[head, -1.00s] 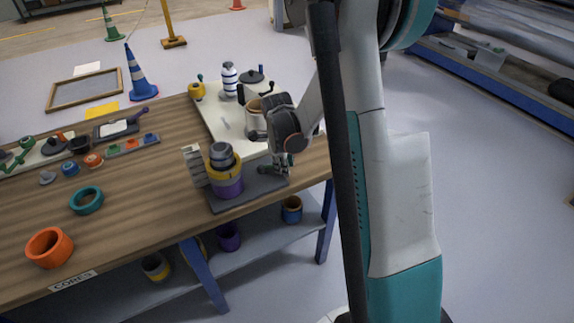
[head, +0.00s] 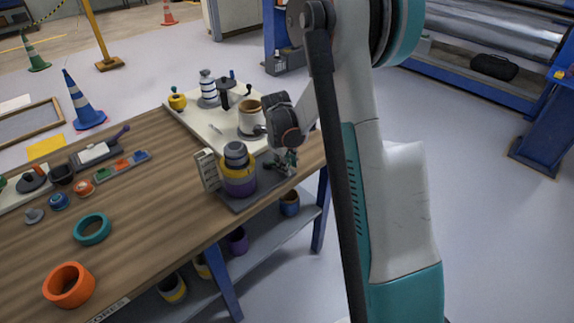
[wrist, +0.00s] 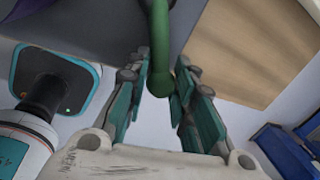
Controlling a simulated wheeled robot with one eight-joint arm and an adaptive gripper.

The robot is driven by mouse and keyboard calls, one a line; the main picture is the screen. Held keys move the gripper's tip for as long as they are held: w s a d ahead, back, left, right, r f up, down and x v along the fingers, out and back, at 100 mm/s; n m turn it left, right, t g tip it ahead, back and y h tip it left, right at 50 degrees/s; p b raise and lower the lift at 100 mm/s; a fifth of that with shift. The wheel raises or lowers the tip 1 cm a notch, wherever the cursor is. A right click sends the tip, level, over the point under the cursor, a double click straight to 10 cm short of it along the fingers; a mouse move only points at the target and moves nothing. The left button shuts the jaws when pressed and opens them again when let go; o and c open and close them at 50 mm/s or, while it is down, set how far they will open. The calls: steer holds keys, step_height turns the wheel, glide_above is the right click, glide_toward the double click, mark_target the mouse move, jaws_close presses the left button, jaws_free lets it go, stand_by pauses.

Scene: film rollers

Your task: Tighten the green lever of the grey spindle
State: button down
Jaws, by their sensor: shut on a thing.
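The grey spindle (head: 236,150) stands upright on a dark grey base plate (head: 232,202) near the table's right edge, with a yellow and purple core around it. My gripper (wrist: 163,68) is shut on the lever's end. In the head view my gripper (head: 285,161) is beside the spindle, to its right, over the plate's right end. The lever is too small to make out clearly there.
A teal ring (head: 92,229) and an orange ring (head: 68,288) sit at the table's left. The floor right of the table is clear.

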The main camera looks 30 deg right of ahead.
steer(key=shift+w+r, duration=0.1)
steer(key=shift+w, duration=0.05)
steer(key=c, duration=1.3)
jaws_free()
steer(key=r, duration=0.4)
steer(key=a+r, duration=0.1)
steer(key=r, duration=0.2)
steer(key=s+a+r, duration=0.1)
steer(key=r, duration=0.3)
steer(key=shift+r, duration=0.35)
steer(key=shift+a, duration=0.1)
